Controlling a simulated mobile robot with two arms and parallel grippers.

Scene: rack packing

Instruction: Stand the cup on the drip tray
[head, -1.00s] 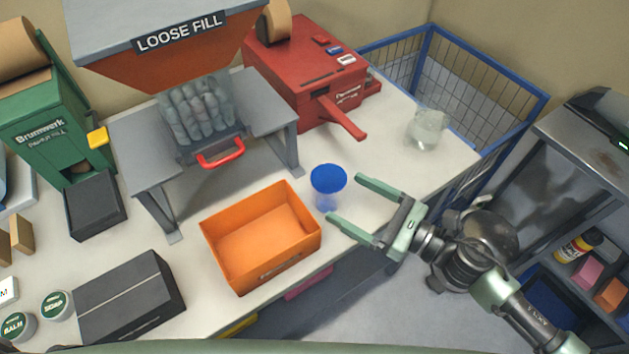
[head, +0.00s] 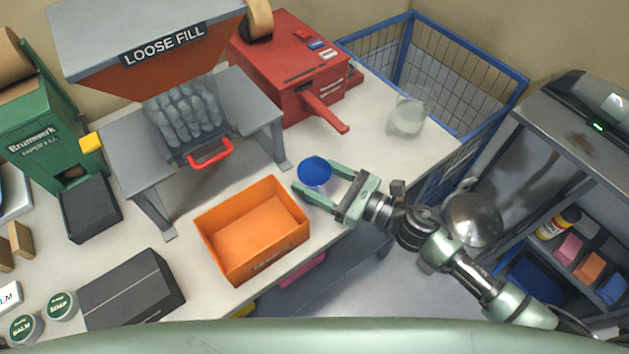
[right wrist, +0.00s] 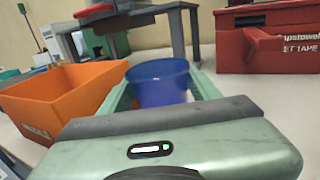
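The blue cup (head: 314,171) stands upright on the white worktop, right of the orange bin; it also shows in the right wrist view (right wrist: 158,84). My right gripper (head: 316,174) is open, with one finger on each side of the cup. I cannot tell whether the fingers touch it. The fingers also show in the right wrist view (right wrist: 160,92), partly hidden behind the wrist housing. No part is clearly recognisable as a drip tray; a black tray (head: 90,212) sits below the green paper-fill machine. My left gripper is not in view.
The orange bin (head: 250,262) is close left of the cup. The grey loose-fill stand (head: 262,105) and red tape machine (head: 292,80) stand behind. A clear container (head: 407,118) is at the back right, beside a blue wire basket (head: 485,90). Worktop behind the cup is free.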

